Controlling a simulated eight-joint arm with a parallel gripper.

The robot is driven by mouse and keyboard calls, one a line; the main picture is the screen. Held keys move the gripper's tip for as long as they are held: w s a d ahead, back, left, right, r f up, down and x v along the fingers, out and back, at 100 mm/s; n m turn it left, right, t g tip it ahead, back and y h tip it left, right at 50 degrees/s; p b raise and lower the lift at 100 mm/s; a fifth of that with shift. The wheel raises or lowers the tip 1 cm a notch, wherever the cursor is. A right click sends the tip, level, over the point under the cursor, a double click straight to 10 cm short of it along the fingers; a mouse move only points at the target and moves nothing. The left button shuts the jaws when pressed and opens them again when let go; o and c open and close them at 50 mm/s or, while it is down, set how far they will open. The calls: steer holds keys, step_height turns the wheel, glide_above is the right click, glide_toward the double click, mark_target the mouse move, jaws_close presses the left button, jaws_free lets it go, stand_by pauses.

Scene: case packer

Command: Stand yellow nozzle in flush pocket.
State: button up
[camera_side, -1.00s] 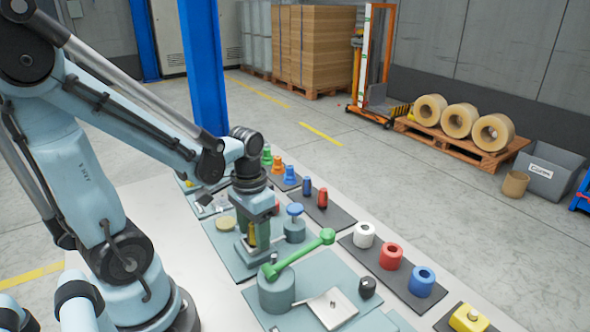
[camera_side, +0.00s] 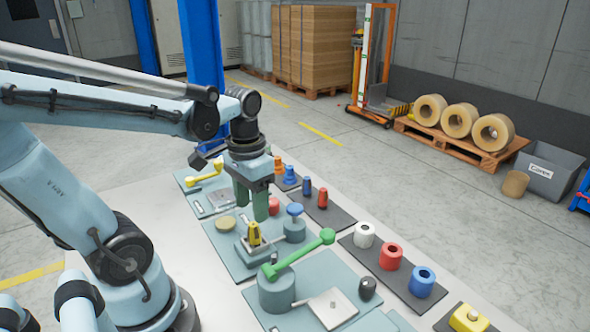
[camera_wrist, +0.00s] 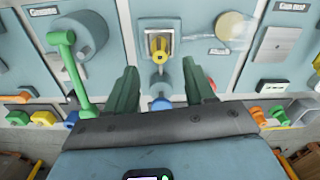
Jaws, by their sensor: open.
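The yellow nozzle (camera_side: 253,234) stands upright in a small grey metal block (camera_side: 257,251) on a teal plate, in the side view. In the wrist view the nozzle (camera_wrist: 159,46) sits inside the block's bright square frame (camera_wrist: 146,32). My gripper (camera_side: 251,204) is open and empty, above the nozzle and a little behind it. In the wrist view the dark green fingers (camera_wrist: 161,84) are spread wide, with the nozzle beyond their tips and not touched. How deep the nozzle sits in the block is hidden.
A green-handled lever (camera_side: 298,254) stands close in front of the block. A blue-topped knob (camera_side: 295,211) stands to its right, and a round tan disc (camera_side: 227,222) lies to its left. White, red and blue rings (camera_side: 391,256) stand on a dark strip at right.

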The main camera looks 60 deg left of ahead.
mark_target(254, 224)
step_height(254, 224, up, 5)
steer(key=w+d+f+m+t, duration=0.1)
steer(key=w+d+f+t, duration=0.2)
steer(key=w+d+t, duration=0.2)
steer(key=shift+w+d+m+t, duration=0.25)
steer(key=shift+d+m+t, duration=0.15)
steer(key=shift+d+t, duration=0.8)
